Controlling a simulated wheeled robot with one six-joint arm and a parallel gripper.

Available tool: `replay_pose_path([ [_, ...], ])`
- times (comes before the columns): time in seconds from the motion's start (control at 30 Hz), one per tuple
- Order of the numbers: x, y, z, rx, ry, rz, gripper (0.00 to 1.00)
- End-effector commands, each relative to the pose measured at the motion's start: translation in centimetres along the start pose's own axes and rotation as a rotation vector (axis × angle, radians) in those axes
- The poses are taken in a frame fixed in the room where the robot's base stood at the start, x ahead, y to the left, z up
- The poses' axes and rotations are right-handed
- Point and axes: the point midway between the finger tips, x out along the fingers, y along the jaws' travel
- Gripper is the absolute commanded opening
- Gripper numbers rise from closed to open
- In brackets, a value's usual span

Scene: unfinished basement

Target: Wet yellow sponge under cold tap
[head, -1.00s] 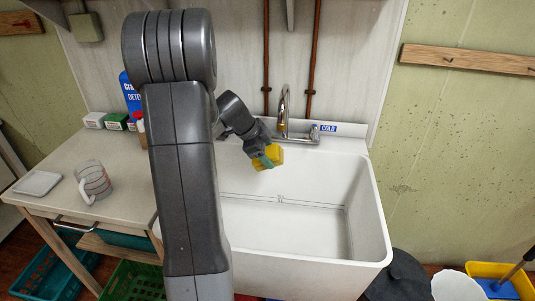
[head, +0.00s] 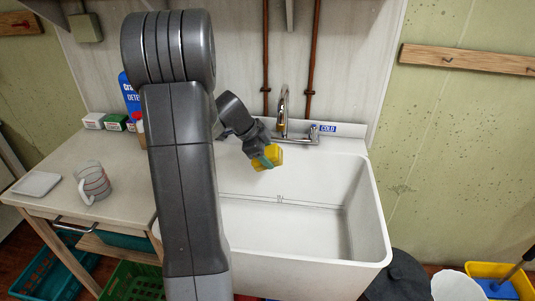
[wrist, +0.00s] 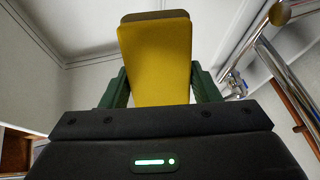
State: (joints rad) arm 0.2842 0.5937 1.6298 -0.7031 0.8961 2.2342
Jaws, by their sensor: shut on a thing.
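The yellow sponge (head: 272,155) is held between the jaws of my gripper (head: 266,160), over the back part of the white sink (head: 372,215). In the wrist view the sponge (wrist: 158,62) stands out between the two green fingers (wrist: 160,88), with a darker layer at its far end. The chrome tap (head: 283,108) rises at the back of the sink, just behind and right of the sponge. The handle by the blue COLD label (head: 328,128) is to its right. In the wrist view the tap (wrist: 278,14) is at the upper right, apart from the sponge. No water shows.
A worktop (head: 120,160) on the left carries a measuring jug (head: 93,182), a white tray (head: 37,184), small boxes and a blue detergent box (head: 130,92). My arm hides part of it. The sink basin is empty where visible. A yellow bucket (head: 490,270) stands at lower right.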

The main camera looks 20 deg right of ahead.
Motion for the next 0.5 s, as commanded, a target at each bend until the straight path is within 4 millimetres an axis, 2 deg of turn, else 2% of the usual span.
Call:
replay_pose_path([
  [0.5, -0.38, 0.41, 0.22, 0.0, -0.001, -0.003, 0.37],
])
